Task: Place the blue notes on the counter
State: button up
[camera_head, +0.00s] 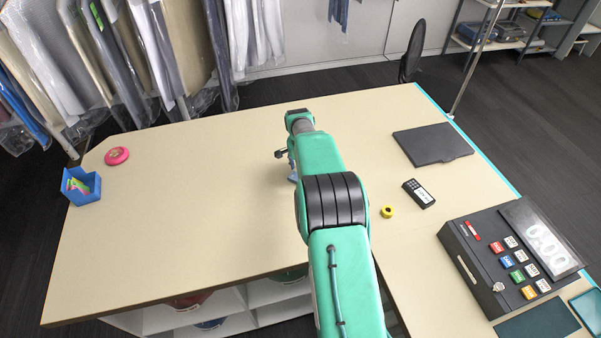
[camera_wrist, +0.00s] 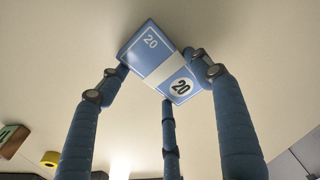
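The blue notes (camera_wrist: 158,62), a banded bundle marked 20, show in the wrist view between the three fingertips of my gripper (camera_wrist: 165,70). The fingertips meet the bundle's edges on the left, right and near side, and the gripper looks shut on it. The pale counter (camera_head: 180,200) fills the background behind the notes. I cannot tell whether the bundle touches it. In the head view my arm hides most of the gripper, which is low over the middle of the counter; a small blue patch (camera_head: 293,178) shows beside the arm.
A blue box (camera_head: 82,187) and pink tape roll (camera_head: 117,156) are at the left. A yellow roll (camera_head: 388,212), black handheld device (camera_head: 418,193), dark flat pad (camera_head: 433,145) and cash register (camera_head: 510,260) are at the right.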

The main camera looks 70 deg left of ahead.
jog(key=c, duration=0.5)
jog(key=shift+r, duration=0.1)
jog(key=shift+r, duration=1.6)
jog(key=shift+s+d+r+b, duration=0.25)
jog(key=shift+s+d, duration=0.3)
jog(key=shift+d, duration=2.05)
jog(key=shift+s+d+r+b, duration=0.3)
jog(key=shift+s+d, duration=0.25)
jog(key=shift+d, duration=2.05)
jog(key=shift+s+d+r+b, duration=0.25)
jog(key=shift+s+d, duration=0.3)
jog(key=shift+d, duration=2.05)
